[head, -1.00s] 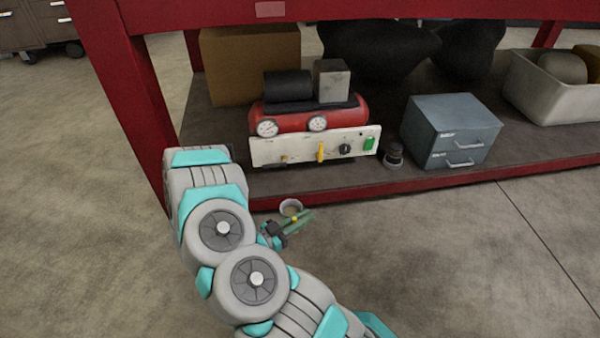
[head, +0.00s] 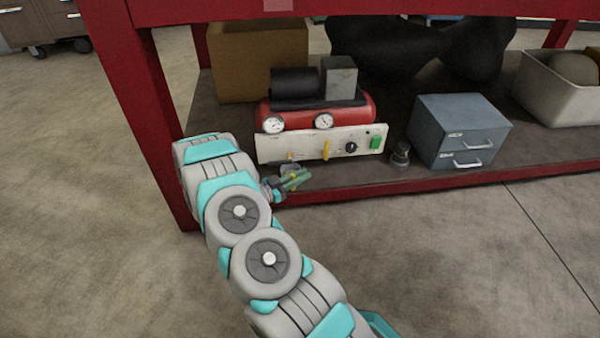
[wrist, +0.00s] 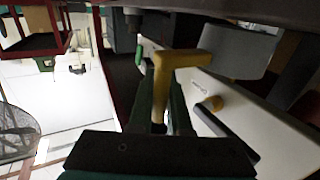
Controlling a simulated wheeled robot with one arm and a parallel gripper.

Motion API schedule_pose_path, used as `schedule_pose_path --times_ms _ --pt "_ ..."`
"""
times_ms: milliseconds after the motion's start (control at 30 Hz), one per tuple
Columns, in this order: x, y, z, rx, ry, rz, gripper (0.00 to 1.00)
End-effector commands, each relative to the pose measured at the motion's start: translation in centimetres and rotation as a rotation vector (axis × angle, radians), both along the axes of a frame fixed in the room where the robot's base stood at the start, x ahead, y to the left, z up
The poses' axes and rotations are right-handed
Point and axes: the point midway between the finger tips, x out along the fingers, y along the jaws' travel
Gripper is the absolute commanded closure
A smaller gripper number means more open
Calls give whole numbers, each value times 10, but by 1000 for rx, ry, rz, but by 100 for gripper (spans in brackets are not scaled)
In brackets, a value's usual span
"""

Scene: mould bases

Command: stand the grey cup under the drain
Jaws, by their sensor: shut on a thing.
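The grey cup (head: 290,168) is mostly hidden behind my gripper (head: 293,180) in the head view, just over the shelf's front edge. In the wrist view the grey cup (wrist: 240,48) is at upper right, joined to a yellow handle (wrist: 187,63). My gripper (wrist: 167,110) is shut on that handle. A small brass fitting (head: 288,157), which looks like the drain, is low on the left of the compressor's white panel, close above the cup. I cannot tell whether the cup is exactly beneath it or touches the shelf.
The red compressor (head: 318,112) stands on the lower shelf with its white panel (head: 310,145) facing out. A small dark object (head: 400,155) and a grey-blue drawer cabinet (head: 460,130) stand to the right. The red table leg (head: 150,110) is close left of my arm.

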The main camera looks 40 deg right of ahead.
Motion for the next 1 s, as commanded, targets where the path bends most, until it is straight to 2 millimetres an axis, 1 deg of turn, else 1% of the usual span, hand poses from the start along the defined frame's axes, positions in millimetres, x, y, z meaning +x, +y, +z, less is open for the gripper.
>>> schedule_pose_path --times_ms 133,200,467,600,633,700,867,1000 --pt "20 -13 0 -2 -3 -2 100" --pt "20 -13 -6 -3 0 0 100" --pt "20 -12 -5 -1 -1 0 100" --pt "20 -12 -9 -1 -1 0 100" --pt "19 -12 -8 -1 -1 0 80" --pt "19 -12 -8 -1 -1 0 73" --pt "19 -12 -8 -1 0 0 55" --pt "19 -12 -8 -1 0 0 54"
